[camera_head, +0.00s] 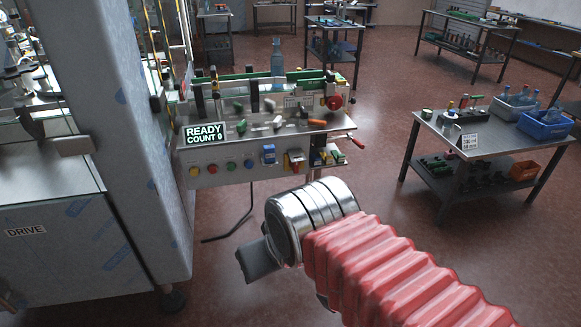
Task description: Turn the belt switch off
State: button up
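A filler bench (330,128) with a front control panel stands beyond my arm. On its front face are a row of round buttons (231,165), a blue switch (268,154) and a red switch (296,161). Any label naming the belt switch is too small to read, so I cannot tell which control it is or its position. A display (205,134) reads READY, COUNT 0. My gripper (257,262) is below and in front of the panel, apart from it. One dark finger shows; the opening between the fingers is hidden.
A clear bottle (277,58) stands at the belt (245,76) on the bench. A grey column (120,110) and a DRIVE cabinet (60,250) are close on the left. A side table (500,140) with blue crates (545,124) stands right. Floor between is free.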

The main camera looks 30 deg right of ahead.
aim_at(295, 166)
jog(key=z, duration=0.05)
jog(key=i, duration=1)
jog(key=u, duration=0.05)
